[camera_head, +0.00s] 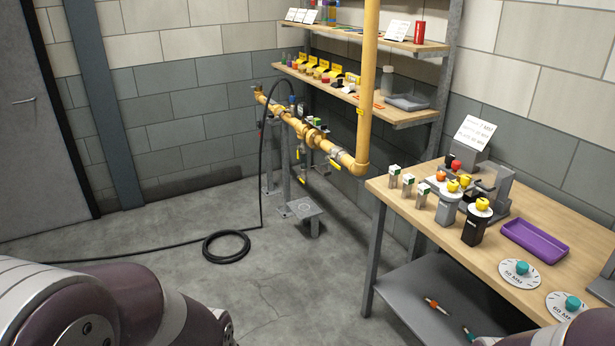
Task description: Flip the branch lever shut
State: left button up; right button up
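A yellow gas pipe (340,152) runs along the back wall on grey stands, then rises vertically at its right end. Small valves and fittings sit along it. A small yellow lever (303,179) hangs below the pipe near its middle, and another small yellow piece (335,165) sits near the elbow. They are too small to tell which is the branch lever or how far it is turned. My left arm fills the bottom left corner and part of my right arm shows at the bottom right, both far from the pipe. Neither gripper is in view.
A wooden bench (405,208) at the right holds several burner parts, a purple tray (534,240) and round discs (519,273). Shelves (400,116) stand behind the pipe. A black hose (227,246) coils on the floor near a small grey stand (305,208). The front-centre floor is clear.

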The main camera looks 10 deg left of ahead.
aim_at(327, 158)
jog(key=i+l+u, duration=0.1)
jog(key=i, duration=0.3)
jog(key=i+l+u, duration=0.1)
jog(key=i, duration=0.3)
jog(key=i+j+u, duration=0.15)
jog(key=i, duration=1.3)
jog(key=i+j+u, duration=0.1)
jog(key=i, duration=1.35)
jog(key=j, duration=0.1)
